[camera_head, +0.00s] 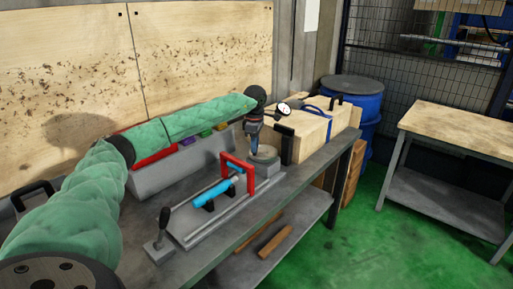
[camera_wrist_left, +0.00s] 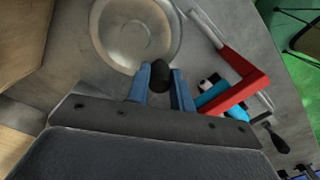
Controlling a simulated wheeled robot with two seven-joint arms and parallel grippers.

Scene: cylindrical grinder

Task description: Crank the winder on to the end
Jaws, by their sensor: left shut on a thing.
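The winder shows in the head view as a low round metal drum (camera_head: 266,154) on a grey block on the bench. In the left wrist view its round metal disc (camera_wrist_left: 136,32) lies just beyond my fingers. My left gripper (camera_head: 252,142) points down at the winder. In the left wrist view my left gripper (camera_wrist_left: 161,84) is shut on a black crank knob (camera_wrist_left: 160,73), with one blue finger on each side. The crank arm under the knob is hidden. My right gripper is in neither view.
A red frame (camera_head: 251,176) and a blue cylinder (camera_head: 216,192) on a fixture stand close to the winder. A dial gauge (camera_head: 284,109) and wooden blocks (camera_head: 312,130) are behind it. A grey bin rack (camera_head: 180,168) lies under my left arm.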

